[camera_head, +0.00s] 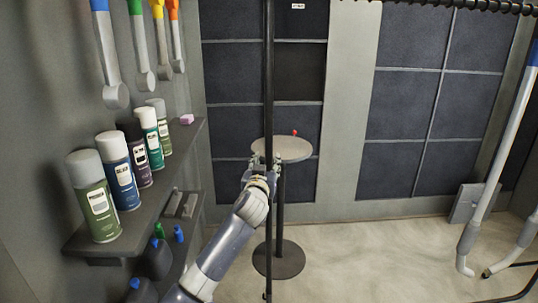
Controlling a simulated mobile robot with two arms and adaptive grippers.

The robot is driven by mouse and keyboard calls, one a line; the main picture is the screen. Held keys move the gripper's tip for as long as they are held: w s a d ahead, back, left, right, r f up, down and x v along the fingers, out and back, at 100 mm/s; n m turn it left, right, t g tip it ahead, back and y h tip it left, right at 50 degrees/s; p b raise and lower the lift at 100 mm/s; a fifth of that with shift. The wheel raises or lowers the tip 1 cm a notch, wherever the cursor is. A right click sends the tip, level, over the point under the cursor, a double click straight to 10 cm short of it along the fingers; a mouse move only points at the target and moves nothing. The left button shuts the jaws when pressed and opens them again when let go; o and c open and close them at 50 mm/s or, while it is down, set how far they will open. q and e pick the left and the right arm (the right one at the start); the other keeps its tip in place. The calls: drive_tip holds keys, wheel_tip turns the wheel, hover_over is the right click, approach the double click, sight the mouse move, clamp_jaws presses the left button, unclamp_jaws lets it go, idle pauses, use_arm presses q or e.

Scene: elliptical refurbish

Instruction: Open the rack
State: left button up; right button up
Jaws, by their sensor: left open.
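A thin black vertical post (268,70) runs from the top of the head view down past the middle; it may be part of the rack, but I cannot tell. My left gripper (261,163) is open at this post, in front of the small round table. Its fingers overlap the post in the picture, and I cannot tell whether they touch it or stand around it. My left arm comes up from the bottom. My right gripper is not in view.
The round table (293,152) has a small red object (295,133) on top. A wall shelf (85,240) at left holds several spray cans (94,200). Blue-tipped white elliptical poles (497,150) stand at right. The floor (370,260) between is clear.

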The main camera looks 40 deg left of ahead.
sight(268, 157)
use_arm(q)
drive_tip(key=shift+p+x, duration=0.35)
drive_tip(key=shift+x, duration=2.7)
clamp_jaws()
